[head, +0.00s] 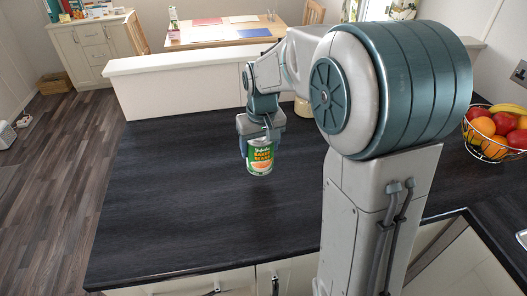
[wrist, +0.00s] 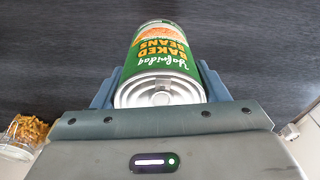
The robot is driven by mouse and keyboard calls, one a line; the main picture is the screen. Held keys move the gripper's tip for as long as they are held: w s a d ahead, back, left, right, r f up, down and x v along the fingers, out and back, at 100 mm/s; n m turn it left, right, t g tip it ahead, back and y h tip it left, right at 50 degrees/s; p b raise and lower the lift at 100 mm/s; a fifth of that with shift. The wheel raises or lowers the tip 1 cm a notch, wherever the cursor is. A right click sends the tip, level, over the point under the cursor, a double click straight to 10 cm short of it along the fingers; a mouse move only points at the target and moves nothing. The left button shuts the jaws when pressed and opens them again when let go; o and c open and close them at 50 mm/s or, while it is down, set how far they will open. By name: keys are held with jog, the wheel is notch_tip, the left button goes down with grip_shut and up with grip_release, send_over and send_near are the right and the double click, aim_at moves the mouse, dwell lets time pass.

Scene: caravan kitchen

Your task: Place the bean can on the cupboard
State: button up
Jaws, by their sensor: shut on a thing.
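The bean can (head: 260,157) is green with a "Baked Beans" label and a silver lid. My gripper (head: 259,139) is shut on it from above, near its top, over the dark countertop (head: 180,200). In the head view I cannot tell for sure whether the can's base touches the countertop. In the wrist view the can (wrist: 163,62) sits between my gripper's two fingers (wrist: 158,88), its lid facing the camera. A white cupboard (head: 92,47) with drawers and doors stands at the far left back, with several items on top.
A wire fruit bowl (head: 494,140) stands on the counter at right. A low white partition (head: 180,85) edges the counter's back. A dining table (head: 220,32) and chairs stand behind it. A jar of pasta (wrist: 27,131) shows in the wrist view. The wooden floor (head: 62,170) at left is mostly clear.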

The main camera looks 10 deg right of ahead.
jog(key=shift+w+d+f, duration=0.35)
jog(key=shift+w, duration=0.2)
jog(key=shift+w+d+f, duration=0.35)
jog(key=shift+w, duration=0.15)
jog(key=shift+f+p, duration=0.45)
jog(key=shift+f, duration=1.55)
jog(key=shift+f, duration=0.1)
jog(key=o, duration=0.9)
jog(key=shift+f, duration=0.15)
jog(key=o, duration=0.4)
